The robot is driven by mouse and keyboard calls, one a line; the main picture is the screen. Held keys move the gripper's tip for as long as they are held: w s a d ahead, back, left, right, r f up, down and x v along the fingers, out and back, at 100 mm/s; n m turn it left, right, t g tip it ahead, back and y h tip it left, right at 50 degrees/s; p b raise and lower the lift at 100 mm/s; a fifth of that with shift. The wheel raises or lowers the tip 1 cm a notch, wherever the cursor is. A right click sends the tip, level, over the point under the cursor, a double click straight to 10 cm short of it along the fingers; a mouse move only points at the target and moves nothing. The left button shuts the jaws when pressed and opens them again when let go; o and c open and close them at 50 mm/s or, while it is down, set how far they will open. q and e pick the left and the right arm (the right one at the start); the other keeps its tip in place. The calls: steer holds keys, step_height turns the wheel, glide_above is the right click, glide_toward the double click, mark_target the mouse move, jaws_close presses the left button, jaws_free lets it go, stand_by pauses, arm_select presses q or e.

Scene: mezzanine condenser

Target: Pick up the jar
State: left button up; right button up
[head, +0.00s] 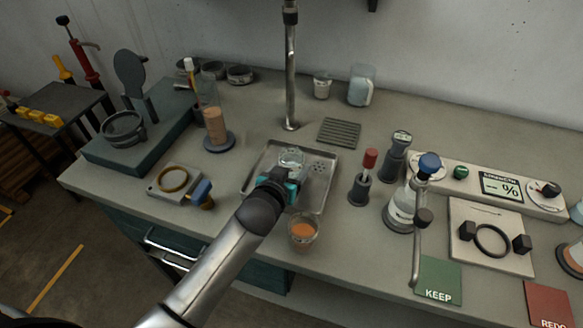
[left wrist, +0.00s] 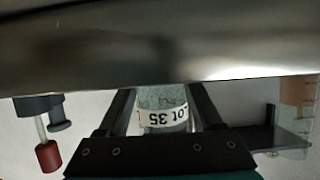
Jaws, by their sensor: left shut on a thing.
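The jar (head: 291,157) is a small clear glass vessel over the metal tray in the head view. In the left wrist view the jar (left wrist: 163,108) shows pale, speckled contents and a white label reading "ot 35", upside down. My left gripper (head: 288,172) reaches over the tray from the front, and its two dark fingers (left wrist: 163,98) are shut on the jar's sides. I cannot tell whether the jar touches the tray. My right gripper is not in view.
A metal tray (head: 254,180) lies under the gripper, with a tap pipe (head: 291,80) behind it. A cup of orange contents (head: 303,231) stands close in front. A red-topped tool (head: 365,178) and a flask (head: 402,207) stand to the right.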

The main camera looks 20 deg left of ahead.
arm_select(q)
jaws_close()
steer(key=shift+r, duration=0.1)
